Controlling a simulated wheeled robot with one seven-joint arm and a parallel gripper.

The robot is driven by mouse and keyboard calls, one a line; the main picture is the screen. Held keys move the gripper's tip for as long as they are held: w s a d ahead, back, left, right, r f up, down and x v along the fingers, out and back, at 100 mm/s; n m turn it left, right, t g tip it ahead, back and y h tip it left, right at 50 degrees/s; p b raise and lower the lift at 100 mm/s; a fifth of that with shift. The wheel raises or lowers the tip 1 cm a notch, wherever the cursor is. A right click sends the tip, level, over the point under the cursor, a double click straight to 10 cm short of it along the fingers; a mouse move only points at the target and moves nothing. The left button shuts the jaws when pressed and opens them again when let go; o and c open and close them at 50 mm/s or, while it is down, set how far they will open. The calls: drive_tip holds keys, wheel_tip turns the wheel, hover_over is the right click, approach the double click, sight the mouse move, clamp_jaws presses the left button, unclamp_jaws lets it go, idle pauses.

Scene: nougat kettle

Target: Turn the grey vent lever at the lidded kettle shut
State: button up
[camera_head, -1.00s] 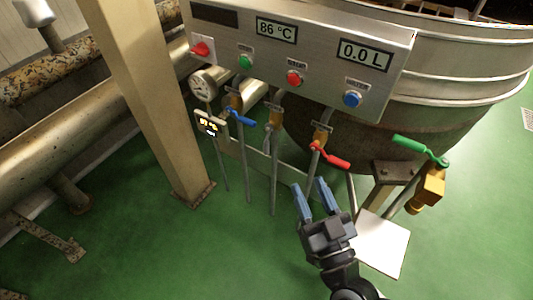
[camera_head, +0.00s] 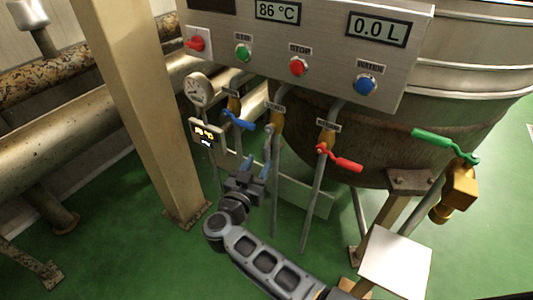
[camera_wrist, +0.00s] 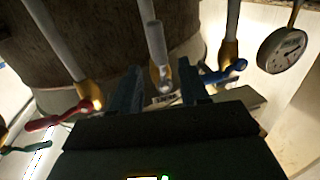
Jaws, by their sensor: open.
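The kettle (camera_head: 330,140) is a large round metal vessel behind the control panel. The grey lever (camera_head: 268,140) hangs downward from the middle brass valve, between the blue and red levers. My gripper (camera_head: 257,164) is open and empty, just below the grey lever in the head view. In the wrist view my gripper (camera_wrist: 158,72) has one finger on each side of the lever's line; I cannot tell whether either touches it.
A blue lever (camera_head: 238,120) is close on the left; a red lever (camera_head: 340,158) is on the right. A green lever (camera_head: 445,142) is farther right. Thin vertical pipes, a gauge (camera_head: 198,89) and a beige post (camera_head: 135,110) crowd the left. The control panel (camera_head: 325,55) overhangs above.

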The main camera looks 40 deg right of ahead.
sight(265, 153)
drive_tip(key=b+x, duration=0.1)
drive_tip(key=x, duration=0.5)
drive_tip(key=shift+w+d, duration=0.2)
drive_tip(key=shift+d, duration=0.2)
clamp_jaws()
